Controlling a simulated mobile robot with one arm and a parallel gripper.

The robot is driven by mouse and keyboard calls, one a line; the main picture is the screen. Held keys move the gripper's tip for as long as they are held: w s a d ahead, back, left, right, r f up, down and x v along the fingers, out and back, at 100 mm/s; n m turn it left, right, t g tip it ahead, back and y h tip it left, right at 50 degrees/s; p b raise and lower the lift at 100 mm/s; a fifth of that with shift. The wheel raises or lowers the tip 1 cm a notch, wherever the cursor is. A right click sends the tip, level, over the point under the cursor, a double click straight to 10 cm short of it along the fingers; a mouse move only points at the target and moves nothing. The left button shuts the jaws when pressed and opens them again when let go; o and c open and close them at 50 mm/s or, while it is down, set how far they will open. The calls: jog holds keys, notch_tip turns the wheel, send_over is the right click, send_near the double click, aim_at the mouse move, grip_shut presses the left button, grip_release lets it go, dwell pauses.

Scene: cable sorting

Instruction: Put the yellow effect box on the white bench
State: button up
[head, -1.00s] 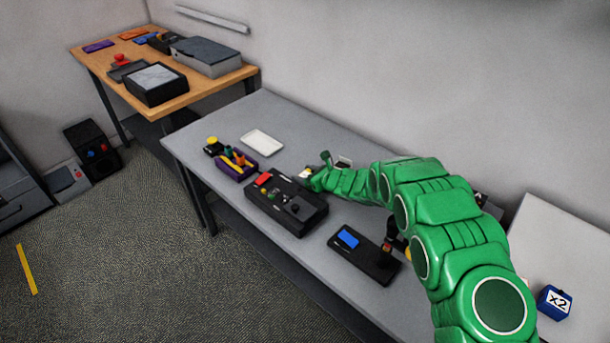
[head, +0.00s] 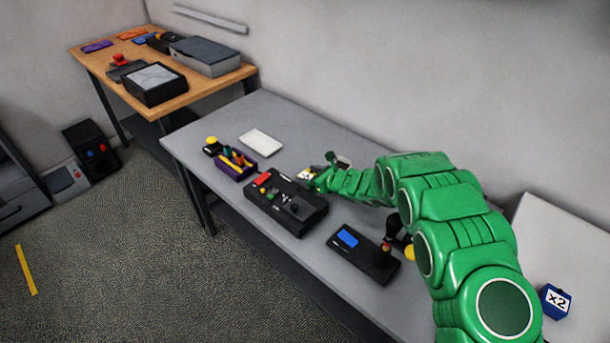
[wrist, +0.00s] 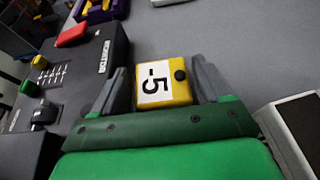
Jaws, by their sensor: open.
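In the head view a small part of the yellow box (head: 306,174) shows at the end of my green arm, on the grey table (head: 225,135). The white bench (head: 572,232) stands at the right, partly behind my arm, with a blue "x2" box (head: 555,301) on it.
A black controller (head: 270,205) lies close to the left of my gripper. A black joystick panel (head: 350,255), a purple tray (head: 233,170) and a white tray (head: 261,142) are also on the grey table. A wooden table (head: 185,97) stands farther back.

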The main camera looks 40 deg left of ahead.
jog(key=shift+v, duration=4.75)
jog(key=shift+r, duration=0.15)
jog(key=s+d+r+n+g+h, duration=0.15)
jog(key=d+r+n, duration=0.35)
jog(key=d+r, duration=0.5)
jog(key=s+d+r+n+h, duration=0.1)
jog(key=s+d+r, duration=0.3)
jog(key=d, duration=0.4)
jog(key=s+d+r+n+g+h, duration=0.1)
jog(key=s+d+r+n, duration=0.3)
jog(key=d, duration=0.4)
jog(key=s+d+r+n+h, duration=0.3)
jog(key=s+d+r, duration=0.3)
jog(key=s+d, duration=0.1)
jog(key=shift+d+r, duration=0.15)
jog(key=shift+d, duration=0.55)
jog(key=s+d+r+n+h, duration=0.1)
jog(key=s+d+h, duration=0.1)
jog(key=s+d, duration=0.4)
jog(key=s+d+r+n+h, duration=0.1)
jog(key=s+d+n+h, duration=0.1)
jog(key=s+d, duration=0.4)
jog(key=s+d+r+n+h, duration=0.1)
jog(key=s+d, duration=0.5)
jog(key=d, duration=0.8)
jog(key=shift+s+d+r+n+t+h, duration=0.15)
jog(key=shift+n+t+h, duration=0.3)
jog(key=shift+h, duration=0.6)
